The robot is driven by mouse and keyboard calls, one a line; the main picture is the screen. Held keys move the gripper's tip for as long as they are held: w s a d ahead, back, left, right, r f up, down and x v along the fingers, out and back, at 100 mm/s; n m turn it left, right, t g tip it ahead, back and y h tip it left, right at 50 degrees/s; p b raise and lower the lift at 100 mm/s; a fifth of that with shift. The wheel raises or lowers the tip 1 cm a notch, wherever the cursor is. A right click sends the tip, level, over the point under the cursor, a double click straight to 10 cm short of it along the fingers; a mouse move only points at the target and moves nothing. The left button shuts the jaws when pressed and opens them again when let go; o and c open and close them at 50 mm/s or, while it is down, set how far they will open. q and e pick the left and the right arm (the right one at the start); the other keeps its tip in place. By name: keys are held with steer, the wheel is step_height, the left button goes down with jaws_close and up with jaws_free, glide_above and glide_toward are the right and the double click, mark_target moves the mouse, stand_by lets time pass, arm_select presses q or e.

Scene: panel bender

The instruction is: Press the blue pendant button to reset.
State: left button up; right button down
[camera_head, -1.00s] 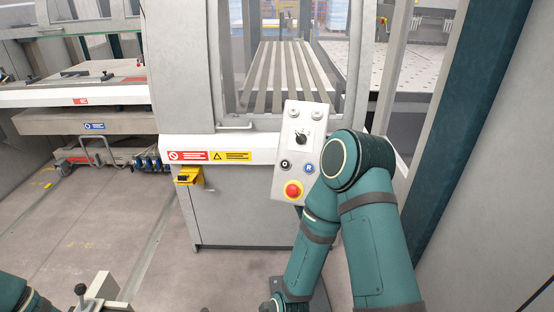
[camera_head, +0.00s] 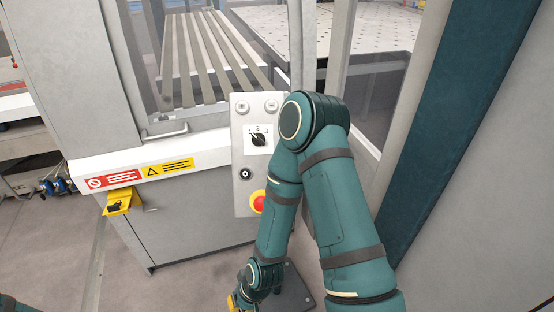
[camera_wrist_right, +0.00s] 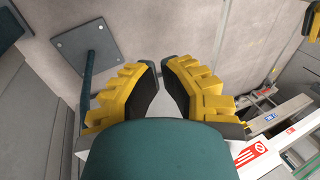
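The pale grey pendant box (camera_head: 242,165) hangs upright at the machine's front corner. It has two small round buttons on top, a black rotary selector (camera_head: 258,140), a black button marked 0 (camera_head: 245,174) and a red emergency stop (camera_head: 258,202), partly covered. My right arm crosses in front of the pendant's right side, and the blue button is hidden behind it. My right gripper (camera_head: 234,303) hangs low near the floor, well below the pendant. In the right wrist view its yellow fingers (camera_wrist_right: 161,64) have their tips nearly together, with nothing between them.
The machine's grey front (camera_head: 185,220) stands behind the pendant, with a warning label strip (camera_head: 140,174) and a yellow switch (camera_head: 120,202) on it. A dark teal post (camera_head: 410,130) and a grey wall rise at the right. Open floor lies at lower left.

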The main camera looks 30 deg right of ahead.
steer(key=w+d+r+n+t+p, duration=0.1)
steer(key=w+d+r+n+t, duration=0.3)
steer(key=d+r, duration=0.35)
steer(key=w+d+r+n+t+p, duration=0.1)
steer(key=w+d+r+n+t, duration=0.2)
steer(key=w+d+r, duration=0.45)
arm_select(q)
steer(key=shift+w+r, duration=0.8)
steer(key=shift+r, duration=0.3)
arm_select(e)
steer(key=s+d+r+n+t, duration=0.1)
steer(key=s+d+r+n, duration=0.1)
steer(key=d+r+n, duration=0.2)
steer(key=s+d+r+n+t+y, duration=0.1)
steer(key=s+d+r+n, duration=0.1)
steer(key=d+r+n, duration=0.3)
step_height(320, 180, up, 6)
steer(key=n, duration=0.3)
steer(key=shift+s+d+r+t, duration=0.15)
steer(key=shift+s+d+t, duration=0.1)
steer(key=shift+s+t, duration=0.15)
steer(key=shift+w, duration=0.1)
